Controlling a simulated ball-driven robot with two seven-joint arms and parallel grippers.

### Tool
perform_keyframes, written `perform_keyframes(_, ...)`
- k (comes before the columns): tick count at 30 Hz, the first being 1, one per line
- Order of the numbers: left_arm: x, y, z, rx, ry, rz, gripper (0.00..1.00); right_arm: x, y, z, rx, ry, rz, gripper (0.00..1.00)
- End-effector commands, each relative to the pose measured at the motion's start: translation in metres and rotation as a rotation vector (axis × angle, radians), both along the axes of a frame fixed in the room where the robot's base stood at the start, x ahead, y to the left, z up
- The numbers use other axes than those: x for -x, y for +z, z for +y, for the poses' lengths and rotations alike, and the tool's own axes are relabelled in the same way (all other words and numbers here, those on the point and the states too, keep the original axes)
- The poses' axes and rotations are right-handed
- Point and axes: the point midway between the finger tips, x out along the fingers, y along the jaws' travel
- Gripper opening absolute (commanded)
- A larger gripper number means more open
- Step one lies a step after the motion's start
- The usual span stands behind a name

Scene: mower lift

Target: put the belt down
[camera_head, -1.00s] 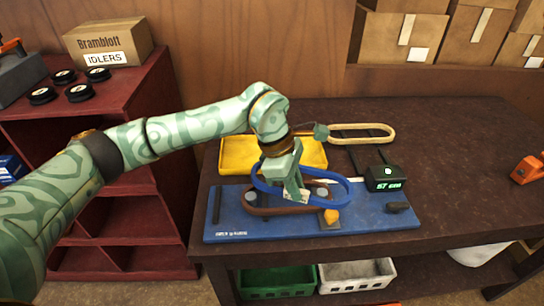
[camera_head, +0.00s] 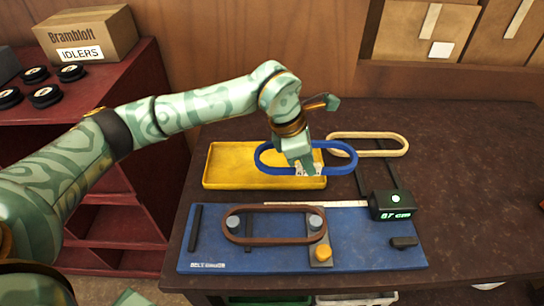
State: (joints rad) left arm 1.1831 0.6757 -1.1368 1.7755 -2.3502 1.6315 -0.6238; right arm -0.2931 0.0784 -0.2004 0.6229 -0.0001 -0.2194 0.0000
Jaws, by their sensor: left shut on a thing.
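My left gripper (camera_head: 306,168) is shut on a blue belt (camera_head: 347,168), a long oval loop. It holds the belt in front of the right part of a yellow tray (camera_head: 222,167), with the belt's right end reaching past the tray's edge. Whether the belt touches the tray I cannot tell. A brown belt (camera_head: 275,240) lies around two grey pulleys on the blue belt-measuring board (camera_head: 370,257). A cream belt (camera_head: 396,139) lies on the bench behind, to the right. My right gripper is not in view.
A black display box (camera_head: 392,204) and an orange knob (camera_head: 323,252) are on the board. The dark bench (camera_head: 480,190) is clear to the right. A red shelf (camera_head: 130,120) at left holds black idlers and a cardboard box (camera_head: 85,36). More boxes stand at the back right.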

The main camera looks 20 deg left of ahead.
Motion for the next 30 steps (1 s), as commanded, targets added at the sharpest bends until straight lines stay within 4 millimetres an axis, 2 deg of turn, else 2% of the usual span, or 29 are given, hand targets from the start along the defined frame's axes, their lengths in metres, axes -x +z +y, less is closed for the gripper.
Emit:
perform_keyframes(5, -0.009, -0.017, 0.032, -0.002, 0.007, 0.005, 0.0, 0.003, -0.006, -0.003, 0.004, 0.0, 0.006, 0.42)
perform_keyframes(11, -0.026, -0.045, 0.089, -0.002, 0.008, 0.006, 0.0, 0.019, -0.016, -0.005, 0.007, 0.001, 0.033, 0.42)
perform_keyframes(15, -0.032, -0.075, 0.11, -0.001, 0.003, 0.006, 0.0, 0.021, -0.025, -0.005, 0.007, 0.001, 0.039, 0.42)
perform_keyframes(25, -0.039, -0.1, 0.132, 0.0, 0.001, 0.002, 0.0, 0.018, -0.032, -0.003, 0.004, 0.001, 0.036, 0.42)
perform_keyframes(30, -0.039, -0.128, 0.132, 0.002, 0.001, 0.003, 0.0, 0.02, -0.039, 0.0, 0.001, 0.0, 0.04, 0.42)
